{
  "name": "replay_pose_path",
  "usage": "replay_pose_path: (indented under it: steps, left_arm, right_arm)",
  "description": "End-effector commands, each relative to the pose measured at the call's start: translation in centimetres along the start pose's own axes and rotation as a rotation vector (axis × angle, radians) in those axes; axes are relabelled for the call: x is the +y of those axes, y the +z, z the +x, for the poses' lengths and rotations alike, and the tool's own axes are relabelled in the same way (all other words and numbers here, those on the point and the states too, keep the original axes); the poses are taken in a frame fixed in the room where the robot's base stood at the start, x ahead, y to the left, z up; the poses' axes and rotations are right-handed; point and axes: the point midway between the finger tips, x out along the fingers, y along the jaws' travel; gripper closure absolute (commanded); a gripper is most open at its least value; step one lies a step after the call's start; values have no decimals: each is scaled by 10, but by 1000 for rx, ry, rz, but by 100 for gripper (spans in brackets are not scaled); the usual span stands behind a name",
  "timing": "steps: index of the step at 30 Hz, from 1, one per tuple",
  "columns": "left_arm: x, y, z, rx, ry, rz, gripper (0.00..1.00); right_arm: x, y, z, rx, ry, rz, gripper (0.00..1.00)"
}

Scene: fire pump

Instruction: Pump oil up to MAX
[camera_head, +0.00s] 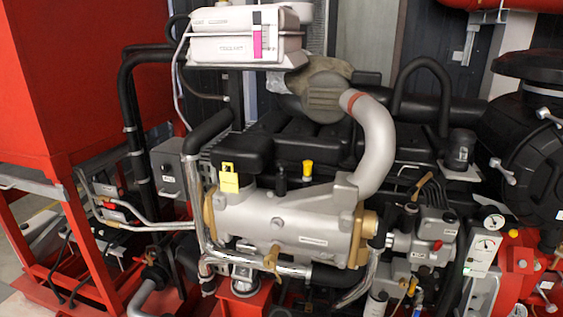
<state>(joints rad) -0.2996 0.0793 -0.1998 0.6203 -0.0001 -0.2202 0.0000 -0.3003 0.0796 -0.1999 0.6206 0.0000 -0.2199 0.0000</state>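A white tank (247,42) with black lettering too small to read sits at the top of the engine. I cannot read any MAX mark. A yellow cap or handle (307,168) stands on the engine behind the silver cylinder, with a black one (280,178) left of it. I cannot tell which part is the oil pump. Neither of my grippers is in view.
A silver horizontal cylinder (290,222) with a yellow tag (229,178) fills the middle. A curved silver pipe (376,140) rises at its right. A red frame (70,170) stands at left. Gauges (487,243) and red parts are at lower right.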

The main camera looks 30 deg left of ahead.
Motion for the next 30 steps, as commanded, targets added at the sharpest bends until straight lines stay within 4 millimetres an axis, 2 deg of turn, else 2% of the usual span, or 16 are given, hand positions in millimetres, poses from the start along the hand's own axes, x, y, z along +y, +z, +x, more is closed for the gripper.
replay_pose_path:
  steps: [1,6,9,30]
  left_arm:
    - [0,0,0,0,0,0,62]
    - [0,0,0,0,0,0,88]
    - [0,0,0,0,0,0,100]
    - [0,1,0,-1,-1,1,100]
  right_arm:
    - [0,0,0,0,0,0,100]
    - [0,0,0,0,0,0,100]
    - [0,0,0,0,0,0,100]
    - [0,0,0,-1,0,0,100]
